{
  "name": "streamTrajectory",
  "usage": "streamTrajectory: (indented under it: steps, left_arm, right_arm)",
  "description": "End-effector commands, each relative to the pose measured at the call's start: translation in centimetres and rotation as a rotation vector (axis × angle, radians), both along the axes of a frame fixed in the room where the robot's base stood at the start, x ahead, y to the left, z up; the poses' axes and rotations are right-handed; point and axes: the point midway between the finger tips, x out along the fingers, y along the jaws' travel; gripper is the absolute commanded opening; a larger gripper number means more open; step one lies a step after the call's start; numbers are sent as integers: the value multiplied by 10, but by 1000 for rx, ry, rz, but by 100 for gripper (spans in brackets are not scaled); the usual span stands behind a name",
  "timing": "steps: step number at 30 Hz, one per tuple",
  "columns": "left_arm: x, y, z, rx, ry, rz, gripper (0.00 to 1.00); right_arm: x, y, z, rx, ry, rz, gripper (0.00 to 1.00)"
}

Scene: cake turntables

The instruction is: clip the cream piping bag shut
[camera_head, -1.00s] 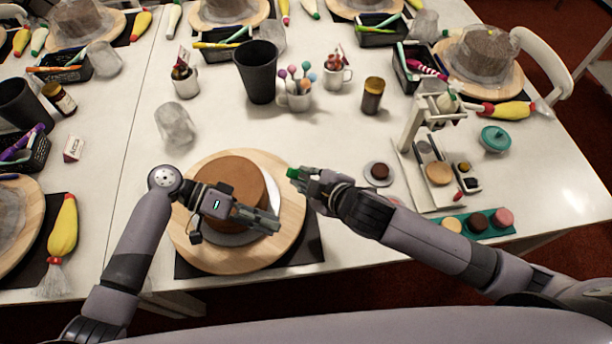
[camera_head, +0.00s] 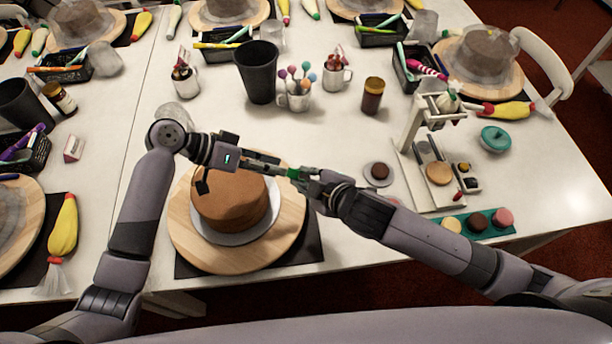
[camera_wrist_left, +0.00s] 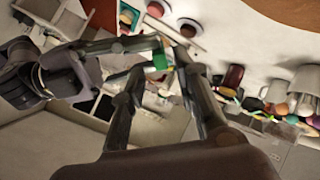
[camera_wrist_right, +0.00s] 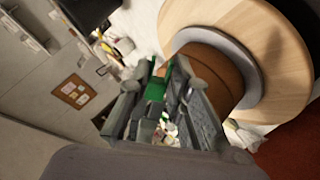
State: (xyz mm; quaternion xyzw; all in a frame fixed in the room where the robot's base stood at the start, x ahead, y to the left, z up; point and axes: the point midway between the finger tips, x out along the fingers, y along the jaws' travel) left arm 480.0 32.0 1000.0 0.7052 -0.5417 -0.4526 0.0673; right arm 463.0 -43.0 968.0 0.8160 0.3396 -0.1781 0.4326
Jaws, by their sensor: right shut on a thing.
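My right gripper (camera_head: 305,178) is shut on a small green clip (camera_head: 293,173), held above the right edge of the round wooden turntable (camera_head: 180,240). The clip also shows between the fingers in the right wrist view (camera_wrist_right: 155,88). My left gripper (camera_head: 280,168) reaches to the clip from the left. In the left wrist view its fingers (camera_wrist_left: 168,68) stand apart, with the clip (camera_wrist_left: 160,62) at their tips; I cannot tell whether they touch it. A pale, bag-like thing (camera_head: 447,101) sits in the white stand (camera_head: 412,125) at the right; I cannot tell whether it is the cream bag.
A brown cake (camera_head: 228,205) stands on the turntable under my left arm. A black cup (camera_head: 257,72), a cup of coloured sticks (camera_head: 297,100) and a brown jar (camera_head: 372,96) stand behind. A small dish (camera_head: 380,172) lies right of my grippers.

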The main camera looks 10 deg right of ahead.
Motion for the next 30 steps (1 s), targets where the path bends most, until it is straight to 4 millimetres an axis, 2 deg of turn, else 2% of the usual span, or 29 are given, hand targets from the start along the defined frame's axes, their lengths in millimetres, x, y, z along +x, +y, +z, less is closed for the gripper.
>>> streamTrajectory:
  steps: [3, 9, 20, 30]
  left_arm:
    - [0, -12, -8, 1, 0, -1, 28]
    - [0, -23, -16, 0, -1, -1, 28]
    - [0, -25, -18, 1, 0, -1, 28]
    - [0, -25, -17, 1, 0, -1, 5]
  right_arm:
    - [0, 0, 0, 0, 0, 0, 9]
    - [0, 0, 0, 0, 0, 0, 9]
    - [0, 0, 0, 0, 0, 0, 9]
    - [0, 0, 0, 0, 0, 0, 9]
